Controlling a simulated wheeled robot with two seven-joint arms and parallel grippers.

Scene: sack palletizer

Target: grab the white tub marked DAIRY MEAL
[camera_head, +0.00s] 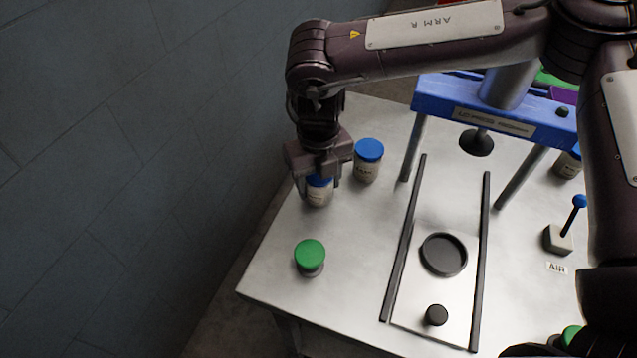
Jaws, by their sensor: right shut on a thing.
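My right gripper (318,186) reaches down at the left part of the table and is shut on a pale tub with a blue lid (318,199). Its fingers sit on both sides of the lid and partly hide the tub; its marking cannot be read. A second pale tub with a blue lid (367,162) stands upright just to the right of the gripper, apart from it. Its dark label is too small to read. A third blue-lidded tub (569,163) is partly hidden at the far right. My left gripper is not in view.
The metal table (345,270) carries a blue press frame (490,112) with two dark rails and a round black dish (443,254). A green-topped knob (310,253) stands front left. A blue-knobbed lever (559,237) is at right. A dark wall (120,150) lies beyond the left edge.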

